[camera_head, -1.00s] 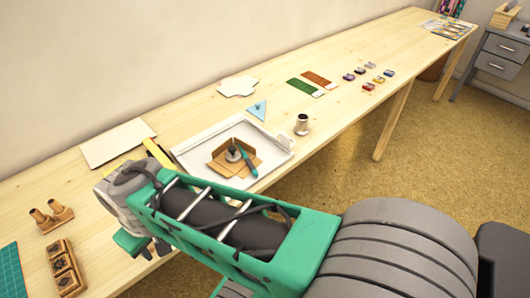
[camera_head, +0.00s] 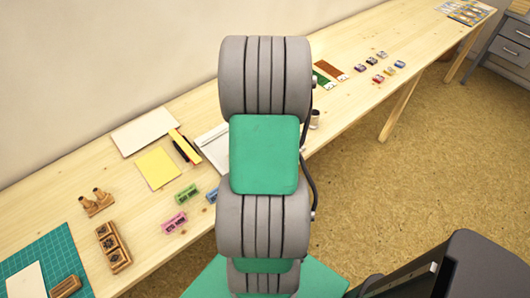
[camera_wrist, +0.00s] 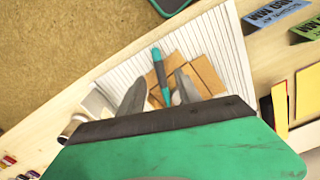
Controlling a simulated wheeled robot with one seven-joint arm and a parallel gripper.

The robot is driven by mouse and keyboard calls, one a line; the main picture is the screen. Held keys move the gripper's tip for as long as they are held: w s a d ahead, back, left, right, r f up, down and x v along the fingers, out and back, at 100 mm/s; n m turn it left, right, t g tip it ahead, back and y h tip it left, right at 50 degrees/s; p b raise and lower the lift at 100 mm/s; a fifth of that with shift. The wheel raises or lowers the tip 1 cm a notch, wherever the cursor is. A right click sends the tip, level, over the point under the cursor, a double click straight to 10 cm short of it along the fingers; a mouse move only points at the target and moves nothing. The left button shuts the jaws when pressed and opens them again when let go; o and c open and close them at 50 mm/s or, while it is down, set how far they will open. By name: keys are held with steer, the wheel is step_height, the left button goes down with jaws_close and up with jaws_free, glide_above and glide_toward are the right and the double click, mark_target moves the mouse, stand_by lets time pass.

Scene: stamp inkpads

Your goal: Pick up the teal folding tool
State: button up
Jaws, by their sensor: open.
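In the wrist view, the teal folding tool (camera_wrist: 161,72) lies on a brown folded cardboard piece (camera_wrist: 203,72) in a white tray (camera_wrist: 220,42). My gripper (camera_wrist: 160,78) is open, its two grey fingers on either side of the tool in the picture. Nothing shows held, and I cannot tell how high the fingertips are above the tool. In the head view my arm hides the tool, the cardboard and my gripper; only the left part of the tray (camera_head: 212,137) shows.
A green cutting mat (camera_head: 60,250) is at the far left.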

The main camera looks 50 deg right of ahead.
step_height(320, 180, down, 4)
steer(key=shift+w+f, duration=0.1)
steer(key=shift+c, duration=0.3)
jaws_close()
stand_by(0.3)
